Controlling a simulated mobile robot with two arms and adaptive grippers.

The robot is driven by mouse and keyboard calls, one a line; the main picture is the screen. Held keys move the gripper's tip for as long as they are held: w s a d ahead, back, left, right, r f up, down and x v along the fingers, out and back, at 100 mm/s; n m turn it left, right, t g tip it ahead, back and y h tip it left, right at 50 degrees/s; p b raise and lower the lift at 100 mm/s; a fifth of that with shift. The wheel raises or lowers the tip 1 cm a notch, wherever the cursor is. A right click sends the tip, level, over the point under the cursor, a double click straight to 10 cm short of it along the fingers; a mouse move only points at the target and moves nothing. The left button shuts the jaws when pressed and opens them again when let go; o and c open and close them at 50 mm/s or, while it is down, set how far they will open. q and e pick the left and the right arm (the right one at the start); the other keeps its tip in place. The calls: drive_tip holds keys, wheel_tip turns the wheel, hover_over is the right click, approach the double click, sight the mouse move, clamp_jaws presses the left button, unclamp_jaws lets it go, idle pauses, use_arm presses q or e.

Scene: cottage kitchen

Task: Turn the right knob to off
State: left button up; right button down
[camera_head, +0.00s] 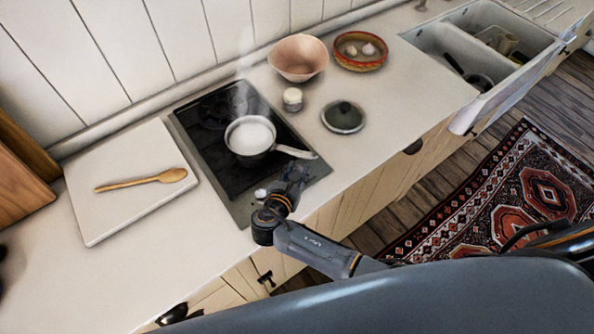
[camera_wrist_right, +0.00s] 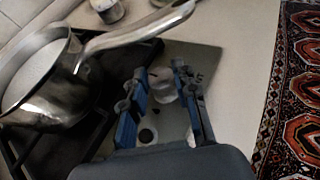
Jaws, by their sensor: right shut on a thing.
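The right knob (camera_wrist_right: 163,90) is a small pale round knob on the front strip of the cooktop (camera_head: 207,165). In the right wrist view it sits between the two fingertips of my right gripper (camera_wrist_right: 160,82), which is shut on it. In the head view my right gripper (camera_head: 290,180) is over the front right of the cooktop and hides this knob. The other knob (camera_head: 260,193) shows to the left of the gripper. The knob's pointer direction is too small to tell. My left gripper is not in view.
A steaming saucepan (camera_head: 250,142) stands on the cooktop, its handle (camera_head: 297,152) reaching out close beyond my right gripper. A dark lid (camera_head: 343,117) and a white jar (camera_head: 292,99) are on the counter to the right. A board (camera_head: 120,205) with a wooden spoon (camera_head: 142,181) lies left.

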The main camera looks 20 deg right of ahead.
drive_tip(key=c, duration=1)
unclamp_jaws()
drive_tip(key=v, duration=1.2)
drive_tip(key=shift+r, duration=0.15)
drive_tip(key=shift+d, duration=0.1)
